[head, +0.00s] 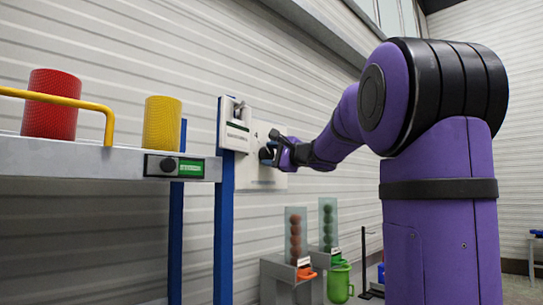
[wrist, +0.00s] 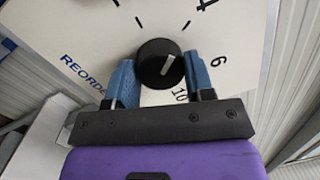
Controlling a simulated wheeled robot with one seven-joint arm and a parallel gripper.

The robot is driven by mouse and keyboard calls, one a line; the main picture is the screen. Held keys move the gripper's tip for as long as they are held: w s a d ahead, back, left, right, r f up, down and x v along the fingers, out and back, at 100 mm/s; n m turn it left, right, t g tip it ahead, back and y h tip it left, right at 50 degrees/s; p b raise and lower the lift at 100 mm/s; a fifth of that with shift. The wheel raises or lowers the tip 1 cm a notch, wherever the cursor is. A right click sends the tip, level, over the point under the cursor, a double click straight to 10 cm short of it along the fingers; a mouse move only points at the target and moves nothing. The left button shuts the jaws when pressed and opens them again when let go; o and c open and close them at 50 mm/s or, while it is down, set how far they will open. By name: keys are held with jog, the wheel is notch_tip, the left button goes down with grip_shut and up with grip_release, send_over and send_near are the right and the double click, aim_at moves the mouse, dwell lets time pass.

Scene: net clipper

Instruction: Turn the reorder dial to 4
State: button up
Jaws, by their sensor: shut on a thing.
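The reorder dial is a white panel (wrist: 100,30) with black ticks and numbers; 4, 6 and 10 show in the wrist view, with part of the word REORDER at left. Its round black knob (wrist: 152,66) sits between the two blue fingers of my gripper (wrist: 160,60), which is shut on it. The knob's white line slants up and right, its upper end roughly toward the tick by the 4. The exact reading is hard to tell. In the head view my gripper (head: 272,152) is at the wall panel (head: 265,178), and the knob is mostly hidden.
A grey shelf (head: 70,158) at left holds a red cylinder (head: 50,103) and a yellow cylinder (head: 162,123), with a yellow rail in front. Dispensers (head: 296,240) and a green jug (head: 340,283) are below.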

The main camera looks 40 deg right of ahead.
jog(key=shift+m, duration=1.2)
jog(key=o, duration=0.9)
jog(key=s, duration=0.3)
jog(key=s+f, duration=0.1)
jog(key=s, duration=0.3)
jog(key=s+d, duration=0.1)
jog(key=s, duration=0.2)
jog(key=shift+s+f, duration=0.15)
jog(key=shift+s, duration=0.25)
